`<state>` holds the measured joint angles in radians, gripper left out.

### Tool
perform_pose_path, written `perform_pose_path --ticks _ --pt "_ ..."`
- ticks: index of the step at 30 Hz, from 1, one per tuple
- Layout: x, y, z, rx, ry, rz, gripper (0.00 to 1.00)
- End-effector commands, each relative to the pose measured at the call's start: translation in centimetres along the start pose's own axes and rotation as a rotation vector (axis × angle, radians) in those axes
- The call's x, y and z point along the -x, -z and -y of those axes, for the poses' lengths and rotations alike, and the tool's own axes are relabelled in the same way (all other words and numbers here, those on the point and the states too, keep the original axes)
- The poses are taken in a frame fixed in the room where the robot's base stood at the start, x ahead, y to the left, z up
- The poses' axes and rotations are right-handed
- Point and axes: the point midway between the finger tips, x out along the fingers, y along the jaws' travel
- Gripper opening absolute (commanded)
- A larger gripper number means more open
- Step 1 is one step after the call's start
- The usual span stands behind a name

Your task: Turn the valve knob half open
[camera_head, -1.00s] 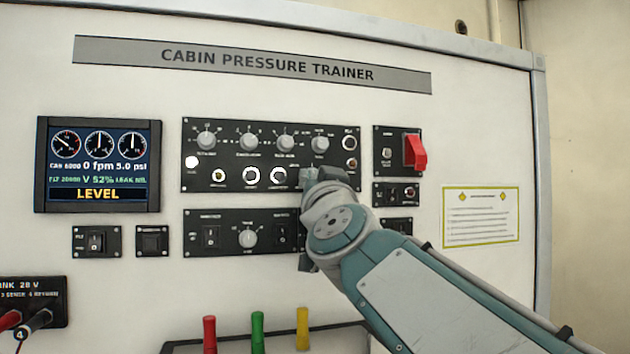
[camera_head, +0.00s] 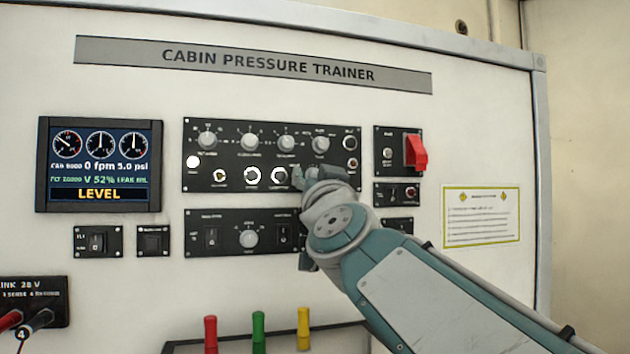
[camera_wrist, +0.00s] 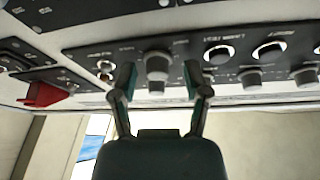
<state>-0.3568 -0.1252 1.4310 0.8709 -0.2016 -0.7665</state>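A grey knob (camera_wrist: 157,63), which I take to be the valve knob, stands out from the black control panel (camera_head: 345,183). In the wrist view it sits between the two fingertips of my gripper (camera_wrist: 158,76), with a visible gap on each side. My gripper is open and empty. In the head view my gripper (camera_head: 312,178) is at the lower right of the control panel and hides this knob. The display (camera_head: 98,165) reads "V 52%" and "LEVEL".
Several grey knobs (camera_head: 249,142) line the panel's upper row. White-ringed buttons (camera_head: 252,175) are left of my gripper. A red guarded switch (camera_head: 415,152) is to the right. A lower switch panel (camera_head: 225,243) and coloured levers (camera_head: 258,330) lie below.

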Motion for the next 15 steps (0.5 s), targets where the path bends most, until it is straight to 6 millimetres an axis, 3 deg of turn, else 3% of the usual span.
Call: perform_pose_path --ticks 9,15 --pt "0.1 -0.1 0.0 0.000 -0.001 0.002 0.63" --pt "2.4 0.0 0.0 0.000 -0.001 0.000 0.63"
